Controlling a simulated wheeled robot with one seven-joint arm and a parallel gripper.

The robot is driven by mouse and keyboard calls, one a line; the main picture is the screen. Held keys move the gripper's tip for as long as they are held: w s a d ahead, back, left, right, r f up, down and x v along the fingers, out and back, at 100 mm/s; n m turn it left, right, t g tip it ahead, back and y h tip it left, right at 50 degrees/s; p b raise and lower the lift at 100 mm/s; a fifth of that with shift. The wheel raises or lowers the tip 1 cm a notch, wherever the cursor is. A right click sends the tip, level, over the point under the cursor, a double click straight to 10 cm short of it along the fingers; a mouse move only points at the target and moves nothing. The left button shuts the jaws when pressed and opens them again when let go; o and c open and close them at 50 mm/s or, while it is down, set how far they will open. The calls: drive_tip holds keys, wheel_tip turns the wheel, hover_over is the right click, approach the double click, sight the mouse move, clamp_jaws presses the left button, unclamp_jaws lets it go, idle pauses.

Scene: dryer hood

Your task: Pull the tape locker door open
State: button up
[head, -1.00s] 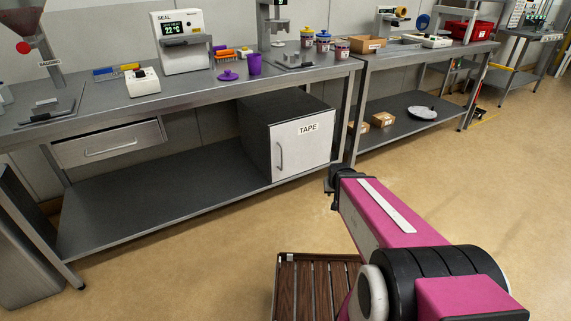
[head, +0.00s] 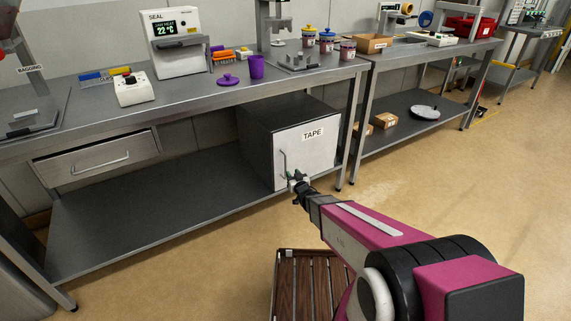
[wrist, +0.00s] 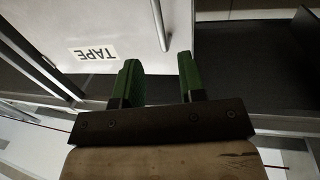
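The tape locker (head: 258,142) is a dark box on the lower shelf of the left workbench. Its pale door (head: 315,150), labelled TAPE, looks closed. A vertical bar handle (head: 283,162) is on the door's left side. My gripper (head: 297,178) is in front of the door, near the handle's lower end. In the wrist view, my gripper (wrist: 158,62) has its two green fingers apart with nothing held between them. The handle (wrist: 159,24) points towards the gap between the fingertips. I cannot tell whether a finger touches it.
The workbench's metal leg (head: 354,130) stands right of the locker. A closed-looking drawer (head: 98,160) hangs under the bench at left. A slatted wooden platform (head: 312,285) is low in front. The floor (head: 180,270) before the bench is clear.

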drive_tip(key=x, duration=1)
drive_tip(key=shift+w, duration=0.2)
clamp_jaws()
